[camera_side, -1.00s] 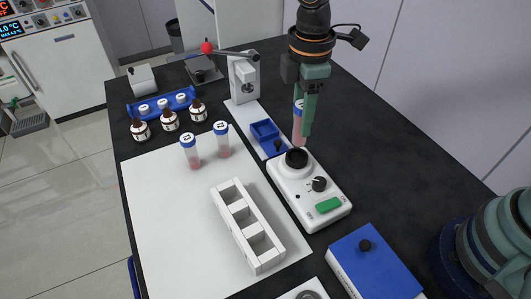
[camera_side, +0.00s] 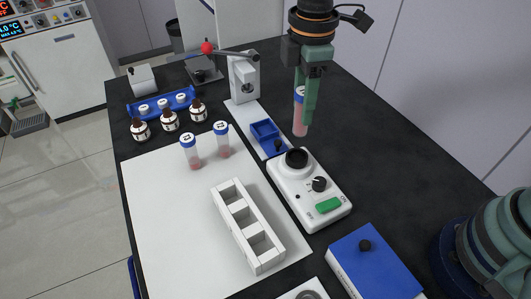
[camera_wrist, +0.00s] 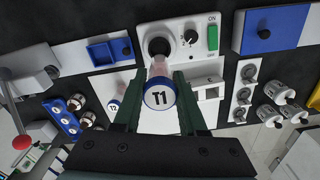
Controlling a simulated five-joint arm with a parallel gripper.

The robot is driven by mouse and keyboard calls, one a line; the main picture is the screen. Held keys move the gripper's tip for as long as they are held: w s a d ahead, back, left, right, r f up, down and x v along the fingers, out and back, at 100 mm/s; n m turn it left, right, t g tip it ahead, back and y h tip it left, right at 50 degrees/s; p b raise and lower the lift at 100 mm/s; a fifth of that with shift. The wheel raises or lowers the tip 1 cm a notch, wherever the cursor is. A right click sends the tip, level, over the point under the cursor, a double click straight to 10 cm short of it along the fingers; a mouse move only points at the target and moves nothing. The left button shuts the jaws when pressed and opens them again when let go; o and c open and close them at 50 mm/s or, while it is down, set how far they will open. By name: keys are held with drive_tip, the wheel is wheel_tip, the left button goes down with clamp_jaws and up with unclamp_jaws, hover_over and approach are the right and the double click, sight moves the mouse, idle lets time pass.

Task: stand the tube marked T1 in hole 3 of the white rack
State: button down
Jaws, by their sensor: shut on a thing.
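My gripper (camera_side: 306,112) is shut on the tube marked T1 (camera_side: 299,122), which has a blue and white cap and pink contents. It hangs in the air above and behind the vortex mixer (camera_side: 323,207). In the wrist view the cap of T1 (camera_wrist: 159,97) faces the camera between the green fingers. The white rack (camera_side: 243,238) stands on the white mat (camera_side: 165,232), with several square holes in a row that look empty. I cannot read any hole numbers. Two more capped tubes stand on the mat, a left one (camera_side: 193,155) and a right one (camera_side: 222,142).
A blue tray (camera_side: 265,133) lies beside the mixer. A blue box with a black knob (camera_side: 375,265) is at the front right. Brown bottles (camera_side: 169,121) and a blue rack (camera_side: 150,107) stand at the back left. A stand with a red-knobbed lever (camera_side: 208,48) is behind.

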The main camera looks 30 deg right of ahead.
drive_tip(key=s+a+r+n, duration=0.3)
drive_tip(key=s+a, duration=0.2)
drive_tip(key=a, duration=0.3)
wheel_tip(320, 180, up, 3)
drive_tip(key=n, duration=0.2)
hover_over(261, 252)
wheel_tip(261, 252, down, 19)
drive_tip(key=shift+f, duration=0.2)
drive_tip(key=shift+f, duration=0.25)
